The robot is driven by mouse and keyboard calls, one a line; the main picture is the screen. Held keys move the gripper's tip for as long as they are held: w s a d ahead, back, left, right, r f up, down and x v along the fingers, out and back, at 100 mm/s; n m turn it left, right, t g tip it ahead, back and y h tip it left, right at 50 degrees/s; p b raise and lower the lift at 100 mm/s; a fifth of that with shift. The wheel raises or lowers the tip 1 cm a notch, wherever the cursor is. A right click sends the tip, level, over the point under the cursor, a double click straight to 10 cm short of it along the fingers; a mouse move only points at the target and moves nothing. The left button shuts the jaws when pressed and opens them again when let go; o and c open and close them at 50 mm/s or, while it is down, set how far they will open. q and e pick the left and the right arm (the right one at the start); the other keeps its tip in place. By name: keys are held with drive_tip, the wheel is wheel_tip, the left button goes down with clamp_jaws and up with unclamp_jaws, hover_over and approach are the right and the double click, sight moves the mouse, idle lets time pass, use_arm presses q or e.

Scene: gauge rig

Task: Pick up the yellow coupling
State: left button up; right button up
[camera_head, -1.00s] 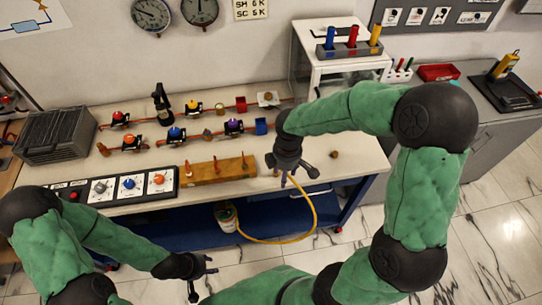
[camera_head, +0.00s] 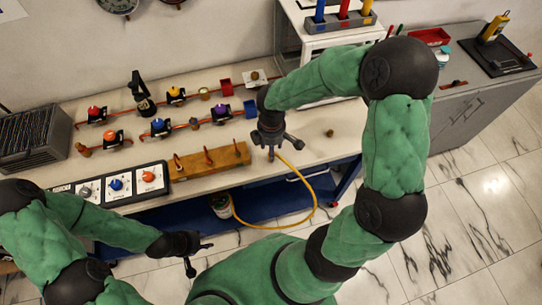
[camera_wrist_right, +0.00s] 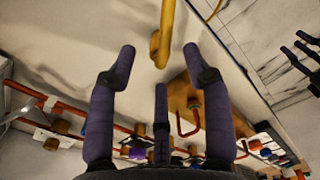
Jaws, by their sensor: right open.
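In the right wrist view a yellow hose comes in from the top and has a thicker yellow end, which looks like the coupling (camera_wrist_right: 154,46). It lies in the gap between the upper fingertips of my right gripper (camera_wrist_right: 158,62), which is open; no finger is seen closed on it. In the head view my right gripper (camera_head: 276,146) is over the bench's front edge, and the yellow hose (camera_head: 314,205) loops down from beside it. The coupling itself is hard to make out there. My left gripper (camera_head: 200,256) is open and empty, low in front of the bench.
A wooden block (camera_head: 215,163) with red hooks lies just left of my right gripper. Valves on red pipes (camera_head: 160,128) stand behind. A small brown knob (camera_head: 329,133) is to the right on bare bench top. A bucket (camera_head: 221,206) sits on the blue lower shelf.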

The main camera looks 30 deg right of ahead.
wheel_tip(320, 180, down, 5)
drive_tip(key=shift+w+r+b, duration=0.1)
drive_tip(key=shift+b, duration=0.8)
clamp_jaws()
drive_tip(key=shift+a, duration=0.1)
drive_tip(key=shift+r, duration=0.1)
